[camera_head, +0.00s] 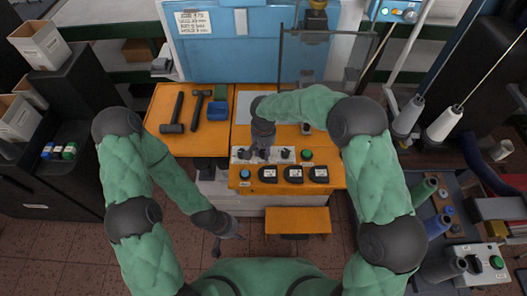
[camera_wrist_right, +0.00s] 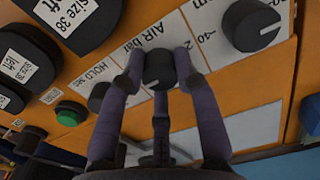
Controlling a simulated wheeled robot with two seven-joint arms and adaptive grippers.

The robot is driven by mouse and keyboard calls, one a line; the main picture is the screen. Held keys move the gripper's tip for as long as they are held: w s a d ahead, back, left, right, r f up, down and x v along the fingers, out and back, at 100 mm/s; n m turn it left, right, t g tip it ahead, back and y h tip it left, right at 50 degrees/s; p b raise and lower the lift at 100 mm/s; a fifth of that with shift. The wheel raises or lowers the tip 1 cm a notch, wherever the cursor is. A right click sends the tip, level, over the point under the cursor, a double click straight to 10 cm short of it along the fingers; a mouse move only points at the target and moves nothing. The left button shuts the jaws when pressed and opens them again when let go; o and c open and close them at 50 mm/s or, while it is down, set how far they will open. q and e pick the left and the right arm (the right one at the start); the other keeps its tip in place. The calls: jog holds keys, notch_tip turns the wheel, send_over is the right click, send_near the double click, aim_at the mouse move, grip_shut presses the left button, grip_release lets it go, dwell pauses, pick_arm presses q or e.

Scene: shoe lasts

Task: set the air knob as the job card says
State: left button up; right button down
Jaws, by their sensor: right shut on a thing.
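The air knob (camera_wrist_right: 158,68) is a dark round knob with a white pointer line, on a white strip printed "AIR bar" in the right wrist view. My right gripper (camera_wrist_right: 157,75) is shut on it, with fingers on both sides. The gripper (camera_head: 262,150) covers this knob in the head view. The job card (camera_head: 193,23) is a white sheet on the blue panel at the upper left; its small print is hard to read. My left gripper (camera_head: 230,233) hangs low in front of the bench, away from the panel; its fingers are too small to judge.
Another dark knob (camera_wrist_right: 250,25) and a HOLD knob (camera_wrist_right: 97,97) flank the air knob. A green button (camera_head: 306,155) sits right of the strip. Several dark size-labelled pieces (camera_head: 293,174) lie along the bench front. Hammers (camera_head: 174,114) lie on the left bench.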

aim_at(263, 152)
jog(key=c, duration=0.9)
grip_release()
notch_tip(263, 152, up, 12)
dwell(0.4)
